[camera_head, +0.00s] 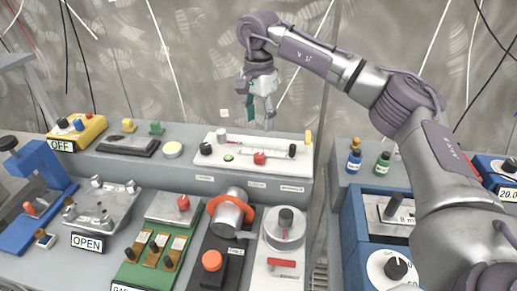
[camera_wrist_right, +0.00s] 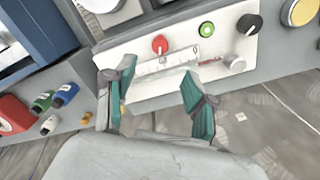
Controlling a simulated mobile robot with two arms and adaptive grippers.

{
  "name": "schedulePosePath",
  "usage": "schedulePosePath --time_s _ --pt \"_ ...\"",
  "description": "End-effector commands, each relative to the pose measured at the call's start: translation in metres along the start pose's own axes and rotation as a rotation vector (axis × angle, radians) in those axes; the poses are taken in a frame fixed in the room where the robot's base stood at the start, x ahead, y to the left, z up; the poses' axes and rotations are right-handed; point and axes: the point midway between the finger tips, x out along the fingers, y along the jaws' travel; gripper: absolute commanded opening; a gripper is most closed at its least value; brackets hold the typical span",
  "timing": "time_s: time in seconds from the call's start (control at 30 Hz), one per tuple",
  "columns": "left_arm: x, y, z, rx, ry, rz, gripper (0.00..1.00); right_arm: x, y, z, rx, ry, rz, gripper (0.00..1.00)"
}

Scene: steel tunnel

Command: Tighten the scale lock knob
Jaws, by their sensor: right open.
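A white panel (camera_head: 294,168) with a ruled scale (camera_head: 267,149) stands on the raised back shelf; it also shows in the right wrist view (camera_wrist_right: 140,50). A red knob (camera_head: 259,158) sits at the scale's near edge and shows in the wrist view (camera_wrist_right: 159,44). The panel also bears a black knob (camera_head: 206,149), a green button (camera_head: 228,157) and a white round post (camera_head: 221,135). No label tells which knob is the scale lock. My right gripper (camera_head: 261,118) is open and empty, above and behind the panel, apart from the knobs. My left gripper is out of view.
A grey cylinder with an orange ring (camera_head: 230,212) and a round dial (camera_head: 284,228) stand in front. Blue and green bottles (camera_head: 382,163) stand right of the panel. A yellow box marked OFF (camera_head: 78,131) is at the left. The air above the panel's left half is free.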

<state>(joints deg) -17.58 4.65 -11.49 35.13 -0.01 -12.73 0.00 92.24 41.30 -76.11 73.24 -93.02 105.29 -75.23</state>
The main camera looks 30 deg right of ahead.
Motion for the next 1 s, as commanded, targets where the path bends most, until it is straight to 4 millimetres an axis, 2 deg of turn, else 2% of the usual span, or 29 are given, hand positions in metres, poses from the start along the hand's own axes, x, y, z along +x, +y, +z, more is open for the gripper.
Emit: schedulePosePath --time_s 0.3,0.5,0.7,0.97,1.0 --pt "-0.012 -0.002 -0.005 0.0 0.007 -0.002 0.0 0.068 0.001 0.0 0.002 -0.002 0.005 0.55" --pt "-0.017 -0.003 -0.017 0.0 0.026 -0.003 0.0 0.1 0.001 0.001 0.002 -0.003 0.003 0.55" --pt "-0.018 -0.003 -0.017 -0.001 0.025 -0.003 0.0 0.114 0.0 0.001 0.002 -0.002 0.0 0.55" --pt "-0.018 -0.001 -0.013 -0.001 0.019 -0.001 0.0 0.115 0.0 0.001 0.002 -0.003 -0.001 0.55" --pt "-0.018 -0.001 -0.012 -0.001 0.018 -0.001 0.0 0.115 0.0 0.001 0.002 -0.003 -0.001 0.52"
